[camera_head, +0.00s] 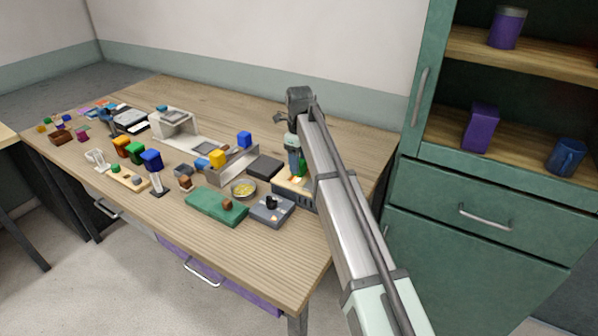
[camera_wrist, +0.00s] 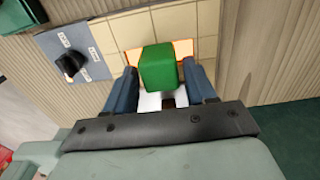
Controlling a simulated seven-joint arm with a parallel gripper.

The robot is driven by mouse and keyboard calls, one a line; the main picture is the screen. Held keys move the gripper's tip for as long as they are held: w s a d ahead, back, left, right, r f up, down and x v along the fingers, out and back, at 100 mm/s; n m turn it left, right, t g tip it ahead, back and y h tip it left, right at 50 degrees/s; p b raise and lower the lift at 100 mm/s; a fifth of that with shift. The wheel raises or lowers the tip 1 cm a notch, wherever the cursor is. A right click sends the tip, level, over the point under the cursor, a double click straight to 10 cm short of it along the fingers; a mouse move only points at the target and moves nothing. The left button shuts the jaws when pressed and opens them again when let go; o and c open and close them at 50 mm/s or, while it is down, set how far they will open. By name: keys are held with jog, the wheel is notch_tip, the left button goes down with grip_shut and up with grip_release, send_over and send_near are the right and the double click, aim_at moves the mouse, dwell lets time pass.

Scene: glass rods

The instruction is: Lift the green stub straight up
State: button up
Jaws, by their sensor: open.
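The green stub (camera_wrist: 158,68) is a block that stands between the two blue fingers of my gripper (camera_wrist: 160,84) in the wrist view. My gripper is open, with one finger on each side of the stub; I cannot tell whether either touches it. The stub's lower part is hidden. Behind it is an orange-edged patch (camera_wrist: 183,49) on a tan tiled surface (camera_wrist: 107,38). In the head view, the green stub (camera_head: 302,169) shows only as a small green patch beside my gripper (camera_head: 294,163), partly hidden by the arm.
A grey-blue plate with a black knob (camera_wrist: 72,62) lies left of the stub in the wrist view. In the head view, a bowl (camera_head: 243,189), a green board (camera_head: 214,207) and a dark square block (camera_head: 264,167) are nearby. The table's front strip is clear.

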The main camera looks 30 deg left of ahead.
aim_at(299, 174)
jog(key=shift+f, duration=1.85)
jog(key=c, duration=0.7)
